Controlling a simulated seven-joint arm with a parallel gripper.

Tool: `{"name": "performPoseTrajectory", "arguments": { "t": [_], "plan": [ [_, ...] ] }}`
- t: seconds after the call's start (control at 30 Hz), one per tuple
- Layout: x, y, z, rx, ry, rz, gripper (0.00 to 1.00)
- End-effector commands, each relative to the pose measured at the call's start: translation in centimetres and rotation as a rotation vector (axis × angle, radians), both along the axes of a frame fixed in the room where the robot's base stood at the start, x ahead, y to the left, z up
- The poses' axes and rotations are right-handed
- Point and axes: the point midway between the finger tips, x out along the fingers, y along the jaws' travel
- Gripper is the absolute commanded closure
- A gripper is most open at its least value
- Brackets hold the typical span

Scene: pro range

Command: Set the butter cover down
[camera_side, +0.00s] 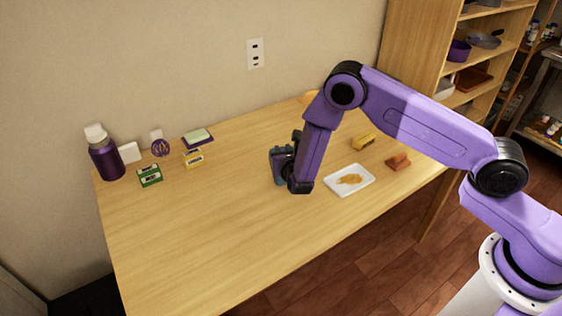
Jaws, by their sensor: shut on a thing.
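My gripper (291,167) is over the middle of the wooden table, left of the white plate. It is shut on a blue-grey thing, which appears to be the butter cover (278,167). My gripper's dark body hides part of it, and I cannot tell whether it touches the table. A butter dish (205,143) with a purple base and a pale block of butter (196,135) on it stands uncovered by the wall at the back left.
A white plate (330,186) with orange food lies right of my gripper. A yellow block (363,142) and a reddish-brown block (398,161) are farther right. A purple bottle (106,160), a green box (150,176) and a yellow box (193,158) stand left. The table's front left is clear.

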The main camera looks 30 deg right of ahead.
Motion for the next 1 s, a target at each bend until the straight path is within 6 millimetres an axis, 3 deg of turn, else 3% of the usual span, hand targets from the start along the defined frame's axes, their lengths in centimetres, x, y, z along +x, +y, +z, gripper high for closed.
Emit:
{"name": "performPoseTrajectory", "arguments": {
  "t": [0.27,0.5,0.97,1.0],
  "plan": [
    [1.2,0.2,-1.5,0.0,-0.001,0.0,1.0],
    [1.1,0.2,-4.1,0.0,0.0,0.0,1.0],
    [1.1,0.2,-4.6,0.0,-0.001,0.0,1.0],
    [1.1,0.2,-4.6,0.0,0.0,0.0,0.64]
  ]
}}
